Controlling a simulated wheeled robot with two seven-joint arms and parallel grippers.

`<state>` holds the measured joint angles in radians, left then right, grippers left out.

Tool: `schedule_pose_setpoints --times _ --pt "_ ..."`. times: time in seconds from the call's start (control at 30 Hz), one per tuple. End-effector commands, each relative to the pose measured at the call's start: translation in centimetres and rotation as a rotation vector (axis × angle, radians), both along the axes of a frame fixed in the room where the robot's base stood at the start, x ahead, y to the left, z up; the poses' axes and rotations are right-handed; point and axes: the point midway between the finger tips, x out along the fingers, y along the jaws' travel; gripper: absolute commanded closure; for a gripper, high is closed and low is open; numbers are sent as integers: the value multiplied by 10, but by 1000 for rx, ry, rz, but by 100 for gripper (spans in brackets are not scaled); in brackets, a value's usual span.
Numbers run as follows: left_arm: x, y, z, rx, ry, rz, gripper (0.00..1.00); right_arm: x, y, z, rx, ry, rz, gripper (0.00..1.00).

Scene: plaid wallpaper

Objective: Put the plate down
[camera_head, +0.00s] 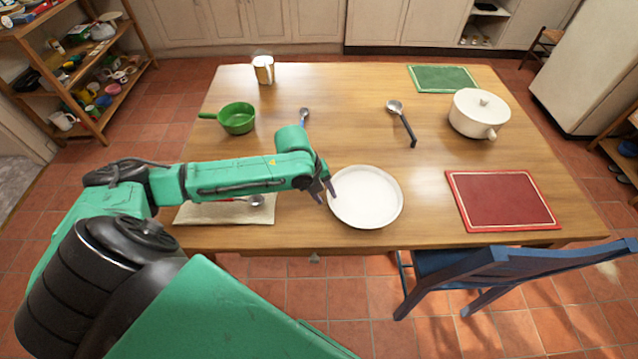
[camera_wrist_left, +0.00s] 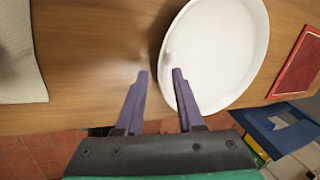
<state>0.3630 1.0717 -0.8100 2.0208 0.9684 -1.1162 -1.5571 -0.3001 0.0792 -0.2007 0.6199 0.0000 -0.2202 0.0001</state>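The white round plate (camera_head: 366,197) is level at the table's near edge, in the middle; it looks to rest on the wooden table (camera_head: 330,135). My left gripper (camera_head: 325,192) is at the plate's left rim. In the left wrist view the plate (camera_wrist_left: 218,50) fills the upper right. My left gripper's two purple fingers (camera_wrist_left: 160,74) stand apart, with a gap between the tips. The plate's left rim lies between them, the right finger over the plate and the left finger outside it. My right gripper is in neither view.
A beige cloth (camera_head: 225,212) with cutlery lies left of the plate, partly under my arm. A red board (camera_head: 502,200) lies to the right. A green pan (camera_head: 237,118), mug (camera_head: 263,69), ladle (camera_head: 402,122) and white pot (camera_head: 479,113) stand farther back. A blue chair (camera_head: 500,265) is at the near edge.

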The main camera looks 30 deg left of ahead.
Motion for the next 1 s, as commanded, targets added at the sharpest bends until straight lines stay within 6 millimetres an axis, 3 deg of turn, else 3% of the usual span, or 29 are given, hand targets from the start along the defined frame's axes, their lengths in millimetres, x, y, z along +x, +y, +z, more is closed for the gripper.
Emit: schedule_pose_setpoints --times 0.2,0.4,1.0 --pt "-13 15 56 7 -4 -1 63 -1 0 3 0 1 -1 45" --pt "-23 23 93 4 0 0 63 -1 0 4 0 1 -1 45" --pt "-25 23 99 1 0 -1 63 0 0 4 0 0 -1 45"
